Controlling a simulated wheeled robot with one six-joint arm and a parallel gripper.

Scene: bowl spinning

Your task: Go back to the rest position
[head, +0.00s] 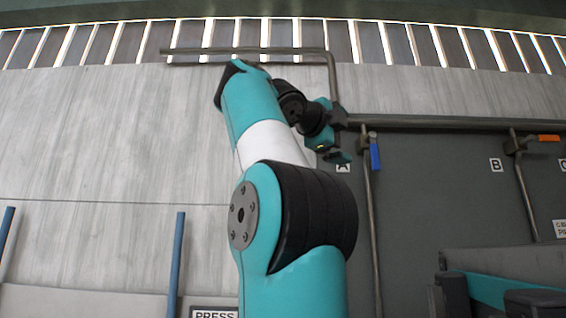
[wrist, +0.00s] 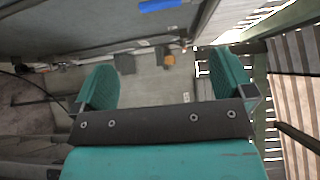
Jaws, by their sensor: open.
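My gripper (head: 338,156) is raised in the head view, at the end of my teal and white arm, which reaches up the middle of the picture. In the wrist view its two teal fingers stand wide apart with nothing between them, so my gripper (wrist: 165,82) is open and empty. In the head view it appears just left of a blue handle (head: 375,157) on a vertical pipe. The blue handle also shows at the top of the wrist view (wrist: 158,5). I cannot tell the distance between them.
A metal pipe (head: 440,122) runs along the dark panel (head: 440,180) on the right. An orange handle (head: 548,137) sits near labels B and C. Blue posts (head: 180,250) stand at lower left. The grey panelled surface (head: 110,130) at left is clear.

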